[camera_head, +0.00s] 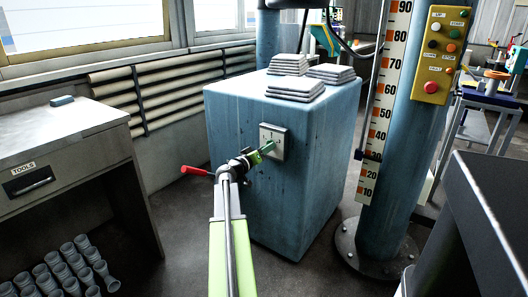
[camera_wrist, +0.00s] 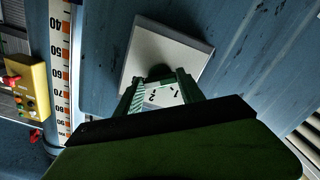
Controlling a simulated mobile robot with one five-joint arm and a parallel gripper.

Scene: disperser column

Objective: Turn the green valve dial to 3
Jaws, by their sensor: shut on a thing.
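A pale square plate (camera_head: 279,133) is fixed on the front face of a blue block-shaped cabinet (camera_head: 245,205). In the wrist view the plate (camera_wrist: 185,45) looks tilted, with the numerals 1 and 2 visible between my fingers. The green valve dial (camera_wrist: 160,71) shows only as a small dark green part at the plate; its pointer direction is hidden. My gripper (camera_head: 267,149) reaches the plate from the front left, and its green fingers also show in the wrist view (camera_wrist: 162,82). They are shut on the dial. The numeral 3 cannot be made out.
Grey stacked slabs (camera_head: 296,84) lie on the cabinet. A blue column with a numbered scale (camera_head: 383,100) and a yellow button box (camera_head: 440,55) stands to the right. A tool bench (camera_head: 60,140) is at left. A red handle (camera_head: 194,170) shows beside my wrist. A dark box edge is at lower right.

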